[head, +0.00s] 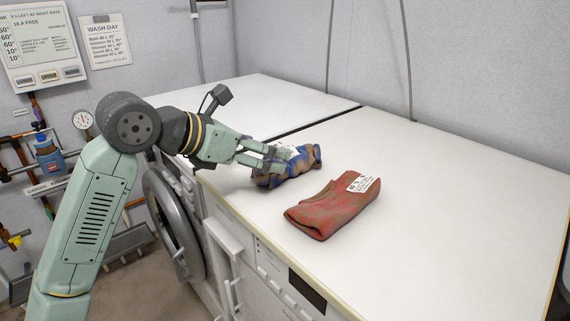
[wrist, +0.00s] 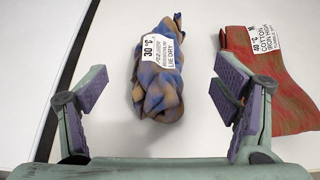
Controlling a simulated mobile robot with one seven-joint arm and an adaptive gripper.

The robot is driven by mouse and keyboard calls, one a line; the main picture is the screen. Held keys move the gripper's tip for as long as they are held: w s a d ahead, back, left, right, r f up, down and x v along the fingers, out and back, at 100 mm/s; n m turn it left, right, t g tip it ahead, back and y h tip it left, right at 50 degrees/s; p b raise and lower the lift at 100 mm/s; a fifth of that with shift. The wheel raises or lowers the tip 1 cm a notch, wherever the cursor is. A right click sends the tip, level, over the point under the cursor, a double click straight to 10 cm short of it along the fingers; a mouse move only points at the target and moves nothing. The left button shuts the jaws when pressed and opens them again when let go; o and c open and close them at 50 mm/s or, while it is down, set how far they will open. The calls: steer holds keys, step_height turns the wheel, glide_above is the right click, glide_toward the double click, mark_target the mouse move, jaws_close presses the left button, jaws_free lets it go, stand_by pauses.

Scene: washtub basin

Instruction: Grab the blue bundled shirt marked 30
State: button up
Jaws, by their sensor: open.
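The blue bundled shirt (head: 301,165), blue with tan-brown patches, lies on the white machine top. In the wrist view the shirt (wrist: 158,95) lies ahead of my gripper, between the lines of its two fingers, with a white label (wrist: 160,50) reading 30 °C. My gripper (head: 273,161) is open and empty. In the wrist view its purple-padded fingers (wrist: 162,95) stand wide apart on either side of the shirt's near end. In the head view the fingers hide part of the shirt. I cannot tell whether they touch it.
A folded red cloth (head: 330,208) with a white label lies to the right of the shirt, close to the right finger's side in the wrist view (wrist: 275,85). A dark gap (head: 305,124) runs between the two white tops. The white top to the right is clear.

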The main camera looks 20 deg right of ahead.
steer(key=shift+o, duration=0.5)
steer(key=shift+x, duration=1.25)
steer(key=p+x, duration=0.1)
steer(key=x, duration=0.3)
steer(key=shift+w+d+f+p, duration=0.15)
steer(key=shift+d+f+p, duration=0.1)
steer(key=shift+f+p, duration=0.1)
steer(key=shift+c, duration=0.2)
steer(key=c, duration=1.4)
steer(key=shift+r, duration=0.1)
